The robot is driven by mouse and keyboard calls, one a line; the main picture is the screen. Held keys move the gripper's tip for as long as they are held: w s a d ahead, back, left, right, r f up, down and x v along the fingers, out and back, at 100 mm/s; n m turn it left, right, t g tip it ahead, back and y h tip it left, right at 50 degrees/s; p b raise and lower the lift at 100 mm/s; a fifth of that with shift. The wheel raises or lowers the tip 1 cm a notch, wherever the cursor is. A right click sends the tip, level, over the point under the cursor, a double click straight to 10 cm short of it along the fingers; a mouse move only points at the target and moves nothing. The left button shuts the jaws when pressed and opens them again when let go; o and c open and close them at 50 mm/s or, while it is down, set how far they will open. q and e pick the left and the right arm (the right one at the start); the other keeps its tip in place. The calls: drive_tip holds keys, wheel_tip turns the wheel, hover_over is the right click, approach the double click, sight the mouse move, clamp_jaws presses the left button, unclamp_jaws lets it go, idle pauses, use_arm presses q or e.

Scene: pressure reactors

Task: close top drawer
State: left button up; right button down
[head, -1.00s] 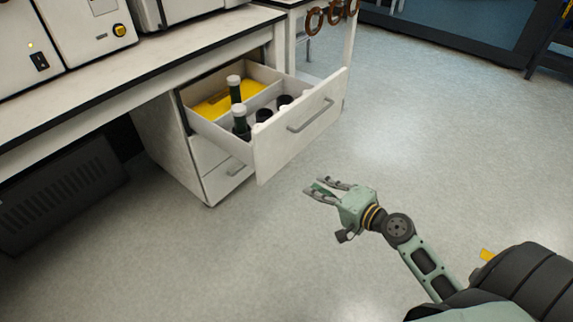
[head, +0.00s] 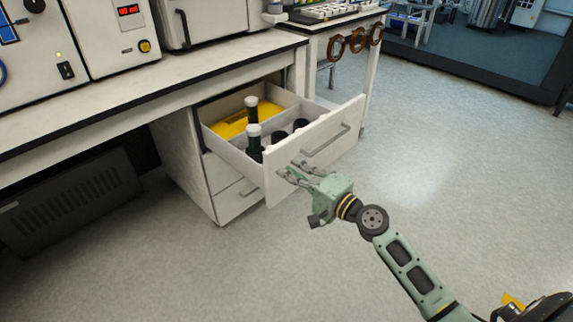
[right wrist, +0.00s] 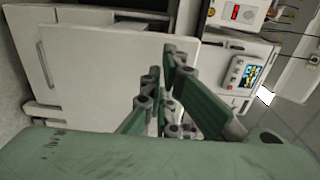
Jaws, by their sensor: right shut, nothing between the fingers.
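The top drawer (head: 338,128) is pulled well out of the white cabinet under the bench. Its white front panel has a grey bar handle (head: 326,141). Inside are a yellow item, dark bottles with white caps, and several dark round tops. My right gripper (head: 286,171) is shut and empty, with its fingertips at the lower left part of the drawer front; whether they touch it I cannot tell. In the right wrist view the fingers (right wrist: 162,70) point at the pale front panel (right wrist: 110,62). My left gripper is not in view.
A closed lower drawer (head: 237,197) sits below. The bench top (head: 130,82) carries white instruments. A side table (head: 345,28) with brown rings hanging from it stands behind right. The floor (head: 450,170) to the right is clear.

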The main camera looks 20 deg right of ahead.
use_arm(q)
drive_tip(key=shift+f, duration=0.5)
use_arm(e)
drive_tip(key=shift+x, duration=1.2)
